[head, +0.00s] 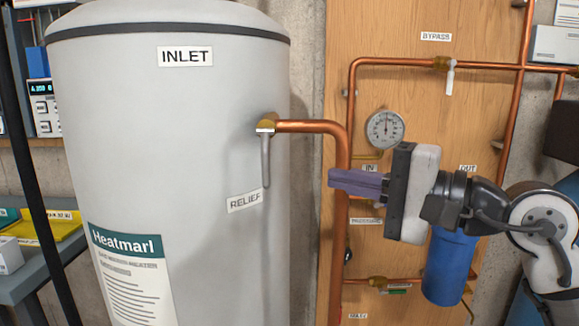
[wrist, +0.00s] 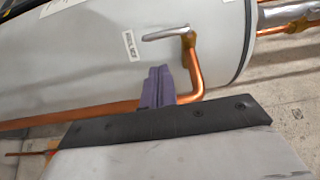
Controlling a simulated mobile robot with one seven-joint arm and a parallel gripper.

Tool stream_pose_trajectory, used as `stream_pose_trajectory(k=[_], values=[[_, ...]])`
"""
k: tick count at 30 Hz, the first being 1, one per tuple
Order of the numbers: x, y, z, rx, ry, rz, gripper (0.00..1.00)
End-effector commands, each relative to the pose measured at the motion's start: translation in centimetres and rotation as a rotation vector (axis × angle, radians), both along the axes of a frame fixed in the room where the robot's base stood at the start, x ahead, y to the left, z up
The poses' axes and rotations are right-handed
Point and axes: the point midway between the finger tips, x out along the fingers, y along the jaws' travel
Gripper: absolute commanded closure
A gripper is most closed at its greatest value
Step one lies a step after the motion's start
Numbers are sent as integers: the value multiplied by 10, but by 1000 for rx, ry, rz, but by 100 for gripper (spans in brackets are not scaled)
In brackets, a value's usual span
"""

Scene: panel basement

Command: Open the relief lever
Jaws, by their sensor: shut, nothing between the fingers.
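The relief lever (head: 266,160) is a grey handle hanging straight down from a brass fitting (head: 265,125) on the side of the grey tank. A RELIEF label (head: 244,201) sits just below and left of it. The lever also shows in the wrist view (wrist: 167,34), beside the bent copper pipe. My gripper (head: 332,178), with purple fingers, is shut and empty. It is to the right of the lever and apart from it, in front of the vertical copper pipe in the head view. In the wrist view my fingers (wrist: 157,72) point toward the tank below the lever.
The tank (head: 190,120) fills the left. A copper pipe (head: 318,127) runs from the fitting and bends down. Behind my gripper are a wooden panel (head: 395,25), a gauge (head: 385,129), a bypass valve (head: 450,78) and a blue filter housing (head: 448,268). A bench (head: 30,275) stands at left.

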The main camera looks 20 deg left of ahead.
Motion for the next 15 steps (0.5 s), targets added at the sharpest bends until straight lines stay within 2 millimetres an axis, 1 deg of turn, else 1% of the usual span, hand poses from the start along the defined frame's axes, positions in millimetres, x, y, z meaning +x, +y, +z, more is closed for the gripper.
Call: stream_pose_trajectory(k=[5,15], values=[[3,16,1,-2,1,3,100],[16,75,2,-2,2,4,100]])
